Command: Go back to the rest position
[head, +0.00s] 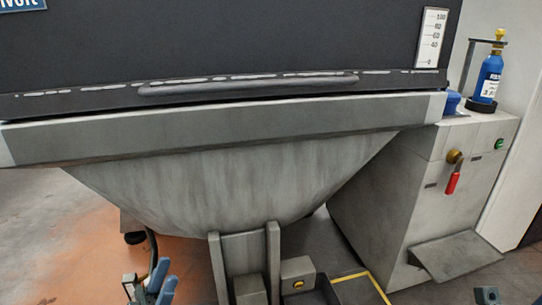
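My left gripper (162,282) shows at the bottom edge, left of centre. Its two blue-grey fingers point up, and nothing is seen held in them. The view does not show clearly how far apart they are. It is in front of and below the grey hopper-shaped bench (240,185), apart from it as far as I can see. A small dark part at the bottom right edge may belong to my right arm. The fingers of my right gripper are not seen.
A dark hood panel (230,45) with a handle bar rises above the bench rim. At right stands a grey cabinet (400,195) with a red-handled valve (452,180), a side shelf (455,257) and a blue gas bottle (487,78). Open floor (60,255) lies at left.

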